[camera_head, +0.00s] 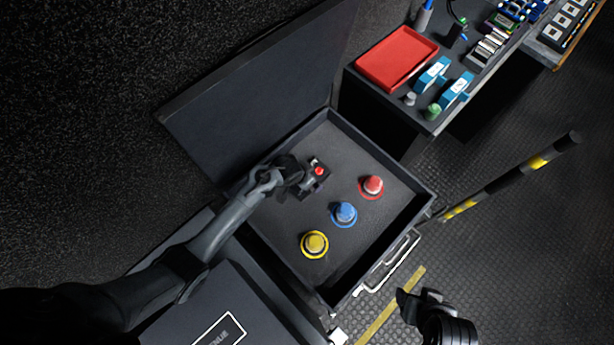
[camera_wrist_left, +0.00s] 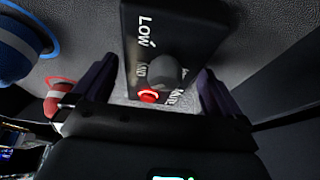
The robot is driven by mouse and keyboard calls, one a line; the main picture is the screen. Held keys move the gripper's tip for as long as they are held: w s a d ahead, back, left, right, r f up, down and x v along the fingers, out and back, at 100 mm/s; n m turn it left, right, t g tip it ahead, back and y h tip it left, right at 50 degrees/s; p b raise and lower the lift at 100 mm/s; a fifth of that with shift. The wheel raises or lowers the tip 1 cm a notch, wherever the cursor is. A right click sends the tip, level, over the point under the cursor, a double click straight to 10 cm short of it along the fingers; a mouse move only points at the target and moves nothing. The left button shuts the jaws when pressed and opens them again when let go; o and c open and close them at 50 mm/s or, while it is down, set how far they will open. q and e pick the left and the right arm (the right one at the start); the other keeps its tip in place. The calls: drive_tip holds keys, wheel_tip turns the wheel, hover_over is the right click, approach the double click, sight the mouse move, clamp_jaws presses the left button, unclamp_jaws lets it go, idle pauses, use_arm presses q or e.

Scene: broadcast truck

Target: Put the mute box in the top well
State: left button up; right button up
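The mute box (camera_head: 317,178) is a small dark box with a red button, in the upper part of the open black case (camera_head: 385,262). In the left wrist view the box (camera_wrist_left: 190,28) shows white lettering, including "LOW", a grey knob and the red button. My left gripper (camera_head: 299,179) is at the box; in the wrist view its fingers (camera_wrist_left: 157,88) are apart on either side of the box's near end, with no clear grip. My right gripper (camera_head: 420,302) is empty at the bottom right, outside the case. I cannot make out a separate top well.
Red (camera_head: 372,186), blue (camera_head: 345,213) and yellow (camera_head: 314,243) knobs with coloured rings stand in the case. The raised lid (camera_head: 255,95) is behind it. A red tray (camera_head: 397,58) and small items sit on a desk at the upper right. A striped pole (camera_head: 510,177) stands right.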

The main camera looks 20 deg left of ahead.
use_arm(q)
drive_tip(key=p+v, duration=0.4)
drive_tip(key=v, duration=0.7)
drive_tip(key=s+a+r, duration=0.1)
drive_tip(key=s+r, duration=0.3)
drive_tip(key=s, duration=0.3)
drive_tip(key=s+a+r+n+y, duration=0.1)
drive_tip(key=s+r, duration=0.2)
drive_tip(key=s, duration=0.4)
drive_tip(key=s+a+r+n, duration=0.1)
drive_tip(key=s+a+r, duration=0.1)
drive_tip(key=s+r, duration=0.2)
drive_tip(key=s, duration=0.3)
drive_tip(key=shift+r, duration=0.4)
drive_tip(key=shift+a, duration=0.1)
